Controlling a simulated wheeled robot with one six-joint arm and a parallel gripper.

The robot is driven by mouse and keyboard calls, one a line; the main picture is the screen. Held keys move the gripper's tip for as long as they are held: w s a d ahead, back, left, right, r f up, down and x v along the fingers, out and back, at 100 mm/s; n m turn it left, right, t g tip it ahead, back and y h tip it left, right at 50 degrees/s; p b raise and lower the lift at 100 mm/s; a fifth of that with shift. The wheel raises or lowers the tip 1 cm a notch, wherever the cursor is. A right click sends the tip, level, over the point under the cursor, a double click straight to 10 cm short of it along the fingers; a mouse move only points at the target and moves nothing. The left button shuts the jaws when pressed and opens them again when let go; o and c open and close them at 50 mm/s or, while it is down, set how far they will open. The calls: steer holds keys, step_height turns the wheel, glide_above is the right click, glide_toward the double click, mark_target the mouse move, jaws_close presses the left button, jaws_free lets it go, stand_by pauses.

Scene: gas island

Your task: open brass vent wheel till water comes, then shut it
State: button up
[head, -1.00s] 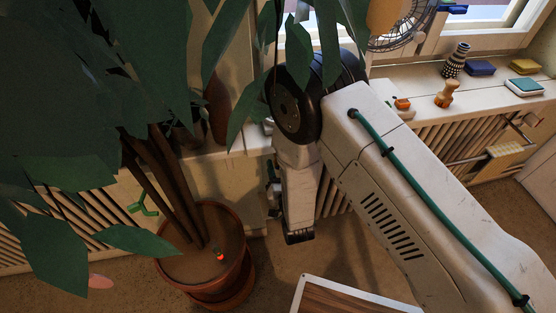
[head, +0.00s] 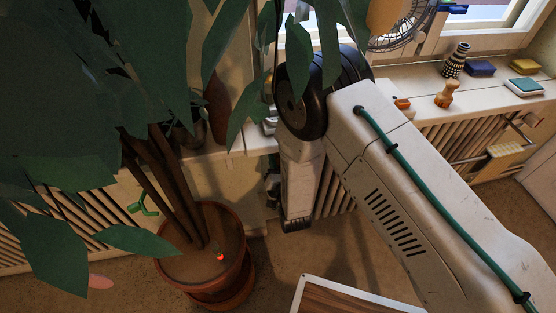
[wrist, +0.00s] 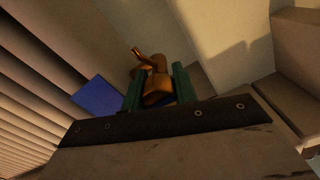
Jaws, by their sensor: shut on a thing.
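In the wrist view the brass vent wheel (wrist: 158,88) sits between the two green fingers of my gripper (wrist: 157,86), which is shut on it. A brass spout-like piece (wrist: 139,54) sticks out beyond the wheel, up and to the left. No water shows at it. In the head view my arm hides the wheel and the gripper's fingertips.
A blue block-like thing (wrist: 97,96) is beside the fingers in the wrist view. A large potted plant (head: 205,255) stands left of my arm, its leaves overlapping it. Radiator slats (head: 455,145) run under the windowsill (head: 425,85). A wood-topped, white-edged surface (head: 345,297) is below.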

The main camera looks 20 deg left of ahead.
steer(key=shift+n, duration=0.3)
steer(key=n, duration=0.3)
steer(key=shift+n, duration=0.4)
steer(key=n, duration=0.3)
steer(key=shift+n, duration=0.3)
steer(key=n, duration=0.4)
steer(key=shift+n, duration=2.3)
steer(key=o, duration=1)
steer(key=shift+c, duration=0.2)
steer(key=shift+s, duration=0.1)
